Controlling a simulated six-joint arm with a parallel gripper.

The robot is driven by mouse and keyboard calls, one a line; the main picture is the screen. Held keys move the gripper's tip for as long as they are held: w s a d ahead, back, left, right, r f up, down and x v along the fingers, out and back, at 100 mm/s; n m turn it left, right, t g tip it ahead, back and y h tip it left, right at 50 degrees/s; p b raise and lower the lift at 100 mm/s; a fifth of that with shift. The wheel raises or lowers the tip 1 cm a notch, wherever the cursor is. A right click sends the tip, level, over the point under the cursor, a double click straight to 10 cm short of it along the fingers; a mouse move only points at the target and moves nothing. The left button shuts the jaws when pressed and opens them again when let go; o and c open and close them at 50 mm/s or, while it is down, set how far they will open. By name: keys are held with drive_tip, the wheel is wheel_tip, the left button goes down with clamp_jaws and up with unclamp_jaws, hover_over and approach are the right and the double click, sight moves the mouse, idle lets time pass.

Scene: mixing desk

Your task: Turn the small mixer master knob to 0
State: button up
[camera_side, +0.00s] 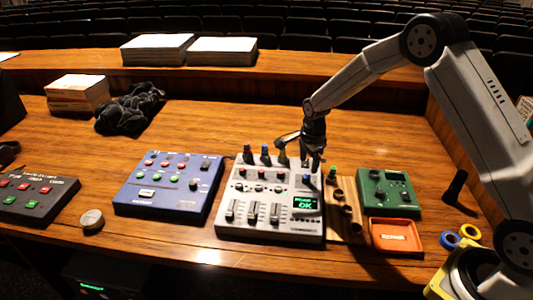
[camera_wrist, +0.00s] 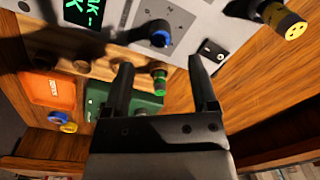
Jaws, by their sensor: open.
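The small grey mixer (camera_side: 270,228) stands at the middle right of the desk, with faders, small knobs and a lit green display (camera_side: 305,203). A blue knob (camera_wrist: 160,38) with scale marks around it sits on the mixer's panel and looks like the master knob. It also shows in the side view (camera_side: 306,179), just below my gripper. Its exact setting is too small to read. My gripper (camera_wrist: 160,66) is open and empty, pointing down above the mixer's right side. In the wrist view the blue knob lies beyond the fingertips, apart from them.
A wooden rack (camera_side: 346,207) with a green-topped plug (camera_wrist: 160,82) stands right of the mixer. Beyond are a green box (camera_side: 388,192) and an orange tray (camera_side: 396,236). Upright plugs (camera_side: 265,154) line the mixer's back edge. A blue console (camera_side: 168,183) stands left.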

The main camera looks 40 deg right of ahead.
sight(306, 176)
drive_tip(key=shift+w+f, duration=0.15)
drive_tip(key=shift+f, duration=2.8)
drive_tip(key=shift+c, duration=0.2)
clamp_jaws()
